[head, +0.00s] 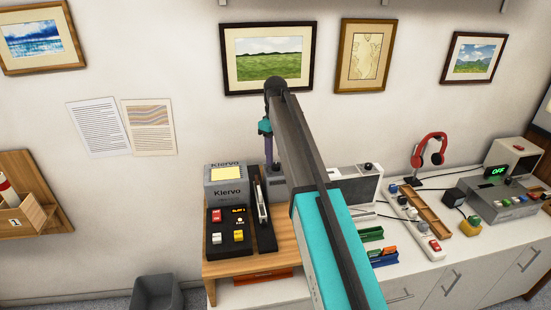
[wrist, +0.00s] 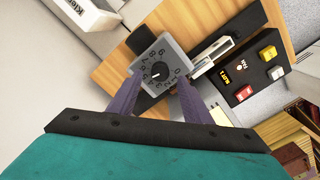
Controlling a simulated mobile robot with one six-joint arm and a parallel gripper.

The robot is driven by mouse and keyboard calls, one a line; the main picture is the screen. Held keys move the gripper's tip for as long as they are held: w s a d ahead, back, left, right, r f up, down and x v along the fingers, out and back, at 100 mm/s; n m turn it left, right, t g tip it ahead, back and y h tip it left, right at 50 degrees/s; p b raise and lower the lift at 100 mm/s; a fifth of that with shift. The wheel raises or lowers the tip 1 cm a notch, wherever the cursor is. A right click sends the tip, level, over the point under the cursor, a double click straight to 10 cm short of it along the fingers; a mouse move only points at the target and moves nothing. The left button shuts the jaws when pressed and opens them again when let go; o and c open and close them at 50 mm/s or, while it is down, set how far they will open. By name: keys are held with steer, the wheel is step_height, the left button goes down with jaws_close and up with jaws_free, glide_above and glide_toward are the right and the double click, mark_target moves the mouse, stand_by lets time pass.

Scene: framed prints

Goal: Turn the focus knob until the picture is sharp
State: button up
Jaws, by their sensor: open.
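A grey box with a numbered dial (wrist: 158,74) and a dark pointer at its centre lies between my fingertips in the wrist view. I cannot tell from the frames whether this dial is the focus knob. My gripper (wrist: 160,82) is open, its two purple fingers on either side of the dial; contact cannot be told. In the head view my gripper (head: 267,150) points down over a grey device (head: 276,183), largely hidden by my arm. A black knob (head: 368,167) sits on a pale box farther right. No blurred or sharp projected picture can be clearly identified.
A power strip (head: 412,222), red headphones (head: 430,150) and a box reading OFF (head: 502,190) stand to the right. Framed prints hang above.

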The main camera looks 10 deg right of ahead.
mark_target(275, 164)
steer(key=shift+f+p, duration=0.5)
steer(key=shift+f, duration=1.15)
steer(key=shift+c, duration=0.3)
steer(key=c, duration=1)
